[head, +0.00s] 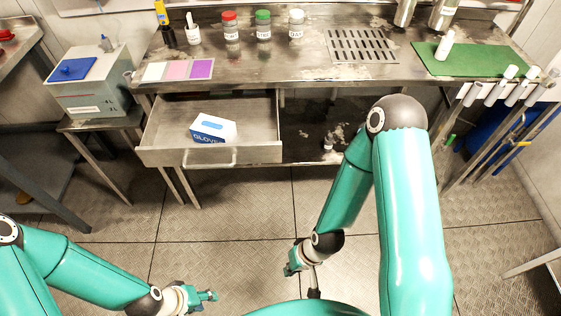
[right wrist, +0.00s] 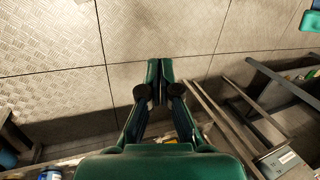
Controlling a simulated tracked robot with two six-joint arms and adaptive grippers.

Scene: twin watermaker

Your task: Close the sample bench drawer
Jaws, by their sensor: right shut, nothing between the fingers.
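The sample bench drawer (head: 262,112) is pulled out from under the left part of the metal bench (head: 290,69). Its front, with a bar handle (head: 184,161), faces me. A white and blue glove box (head: 213,127) lies inside it. My left gripper (head: 213,296) is low at the bottom left, well apart from the drawer; its finger gap is too small to make out. My right gripper (head: 289,268) is above the floor, in front and to the right of the drawer, touching nothing. In the right wrist view its fingers (right wrist: 160,70) meet, shut and empty.
Several jars (head: 263,27), colored cards (head: 178,70), a drain grille (head: 360,45) and a green mat (head: 470,58) are on the bench top. A side table with a grey box (head: 90,88) stands left. The floor (head: 240,225) before the drawer is clear.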

